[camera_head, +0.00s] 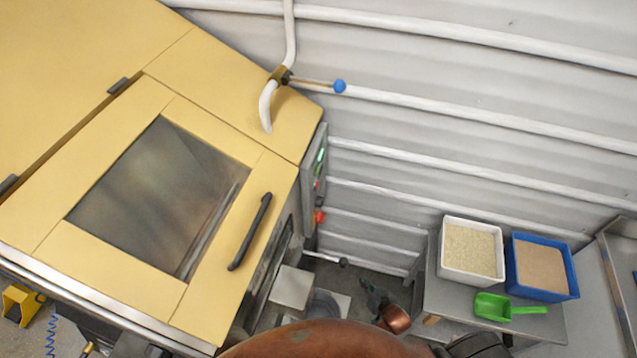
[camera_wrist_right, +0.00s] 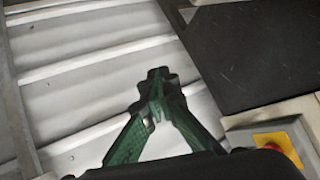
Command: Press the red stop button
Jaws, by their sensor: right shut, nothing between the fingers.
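The red stop button (camera_head: 319,217) sticks out from the grey control panel on the right side of the yellow machine in the head view. In the right wrist view, a red button (camera_wrist_right: 281,147) on a yellow plate shows at the lower right, partly cut off by the dark gripper body. My right gripper (camera_head: 370,290) is below and to the right of the button in the head view, apart from it. Its green-tinted fingers (camera_wrist_right: 158,77) are shut together with nothing between them.
The yellow machine (camera_head: 223,117) has a window and black handle (camera_head: 250,232). A blue-knobbed lever (camera_head: 339,87) sticks out above the panel. At right, a grey table (camera_head: 450,296) holds a white bin (camera_head: 471,277), a blue bin (camera_head: 543,293) and a green scoop (camera_head: 495,307).

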